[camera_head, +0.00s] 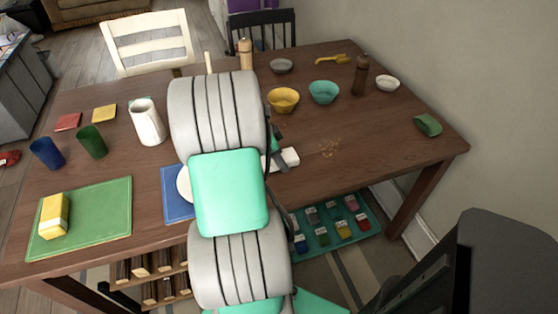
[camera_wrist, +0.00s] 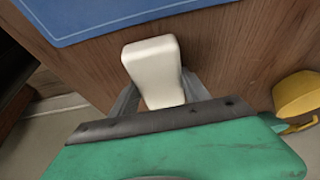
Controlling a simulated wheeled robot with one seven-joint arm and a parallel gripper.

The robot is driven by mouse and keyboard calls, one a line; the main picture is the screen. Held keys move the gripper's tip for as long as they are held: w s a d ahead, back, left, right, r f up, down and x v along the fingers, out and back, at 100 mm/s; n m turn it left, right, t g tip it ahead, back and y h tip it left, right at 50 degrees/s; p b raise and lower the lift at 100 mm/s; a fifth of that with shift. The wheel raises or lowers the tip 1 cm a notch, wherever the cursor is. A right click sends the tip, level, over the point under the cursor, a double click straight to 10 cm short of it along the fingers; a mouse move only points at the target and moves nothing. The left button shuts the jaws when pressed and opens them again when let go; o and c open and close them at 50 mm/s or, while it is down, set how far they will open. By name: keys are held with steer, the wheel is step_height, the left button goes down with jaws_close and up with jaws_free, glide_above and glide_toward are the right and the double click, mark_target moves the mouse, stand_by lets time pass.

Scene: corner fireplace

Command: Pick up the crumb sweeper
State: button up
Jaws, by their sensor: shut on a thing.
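The crumb sweeper appears to be a smooth white block (camera_head: 288,157), low over or on the table just right of my arm. It also shows in the wrist view as a pale rounded block (camera_wrist: 152,66) between my gripper's fingers (camera_wrist: 160,98). My gripper is shut on it, with grey fingers along both sides. In the head view my arm hides most of the gripper and the sweeper's left end. Whether the sweeper touches the table is hard to tell. Crumbs (camera_head: 328,148) lie on the table to its right.
The wooden table (camera_head: 385,125) holds a blue placemat (camera_head: 174,205) with a white plate (camera_head: 183,183), a white pitcher (camera_head: 147,122), a yellow bowl (camera_head: 283,100), a teal bowl (camera_head: 324,92) and a brown grinder (camera_head: 361,75). The right of the table is mostly clear.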

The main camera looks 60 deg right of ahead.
mark_target(283, 155)
steer(key=c, duration=0.4)
steer(key=shift+r, duration=0.35)
steer(key=shift+c, duration=0.2)
step_height(283, 155, up, 2)
steer(key=shift+d+r, duration=0.1)
steer(key=shift+r, duration=0.1)
steer(key=s+a+r, duration=0.6)
steer(key=s+r, duration=0.4)
steer(key=s, duration=0.2)
steer(key=shift+s+a, duration=0.25)
steer(key=shift+r, duration=0.1)
